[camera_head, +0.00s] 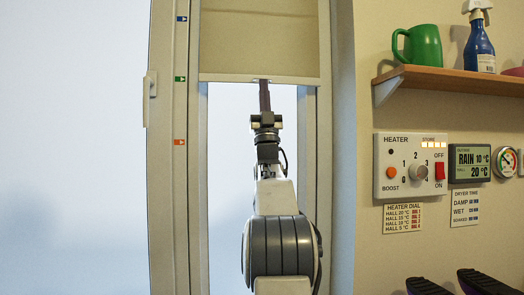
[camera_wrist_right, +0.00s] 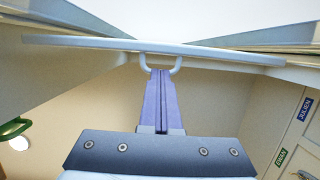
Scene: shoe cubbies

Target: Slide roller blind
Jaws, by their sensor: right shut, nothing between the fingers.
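The beige roller blind (camera_head: 258,40) covers the upper part of the narrow window. Its pale bottom bar (camera_head: 225,78) hangs about level with the green mark (camera_head: 180,79) on the frame. In the right wrist view the bar (camera_wrist_right: 90,43) carries a small U-shaped pull (camera_wrist_right: 178,66). My right gripper (camera_head: 264,83) reaches up to the bar's middle. Its fingers (camera_wrist_right: 160,72) are shut and empty, with their tips at the pull's opening; I cannot tell whether they touch it. My left gripper is out of view.
The frame also has a blue mark (camera_head: 181,19) above and a red mark (camera_head: 180,142) below. Right of the window are a shelf (camera_head: 455,78) with a green mug (camera_head: 418,45) and spray bottle (camera_head: 479,45), and a heater panel (camera_head: 410,165). Clear glass lies below the blind.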

